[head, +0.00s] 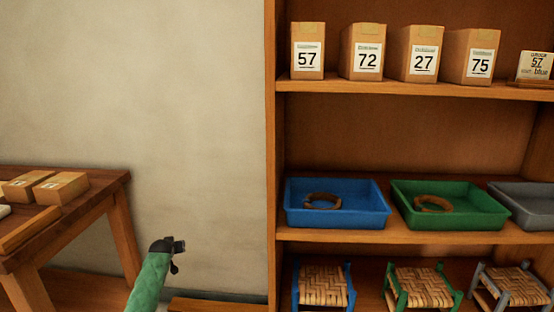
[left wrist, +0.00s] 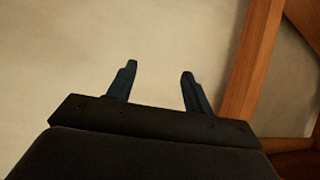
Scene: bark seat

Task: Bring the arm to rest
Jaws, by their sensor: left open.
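My left gripper (head: 175,243) is at the lower middle-left of the head view, at the end of my green arm, in front of the bare wall. In the left wrist view its two fingers (left wrist: 157,85) stand apart with nothing between them, so it is open and empty. Behind the fingers is only the plain wall. My right gripper is in neither view.
A wooden shelf unit (head: 271,150) stands to the right. It holds numbered boxes (head: 362,60), a blue tray (head: 337,220) and a green tray (head: 455,222) with a ring in each, a grey tray (head: 530,212), and small woven stools (head: 425,285). A wooden table (head: 110,190) with boxes (head: 62,188) is left.

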